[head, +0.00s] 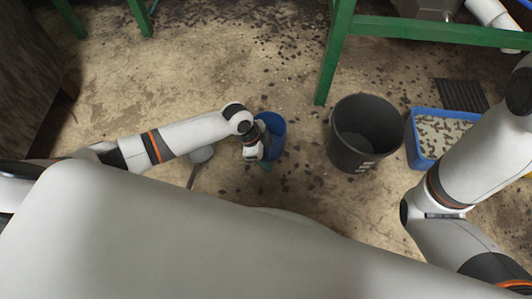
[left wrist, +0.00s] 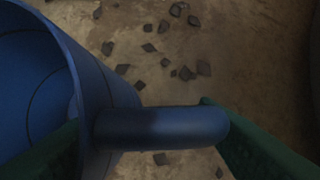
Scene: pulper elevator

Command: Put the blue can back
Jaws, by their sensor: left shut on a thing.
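The blue can (head: 274,128) is an open-topped cylinder near the middle of the head view, partly covered by my left wrist. My left gripper (head: 264,160) is at the can's near side. In the left wrist view, the can's open mouth and wall (left wrist: 95,75) fill the left side. Its blue handle (left wrist: 170,126) sticks out to the right between the green fingers of my left gripper (left wrist: 150,130), which is shut on the can. I cannot tell whether the can touches the floor. My right arm shows at the right, but its gripper is out of view.
A dark grey bucket (head: 343,160) stands right of the can. A blue tray (head: 415,151) of brownish pieces lies further right, by a black grate (head: 461,95). A green frame leg (head: 333,60) stands behind. Dark bits litter the floor.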

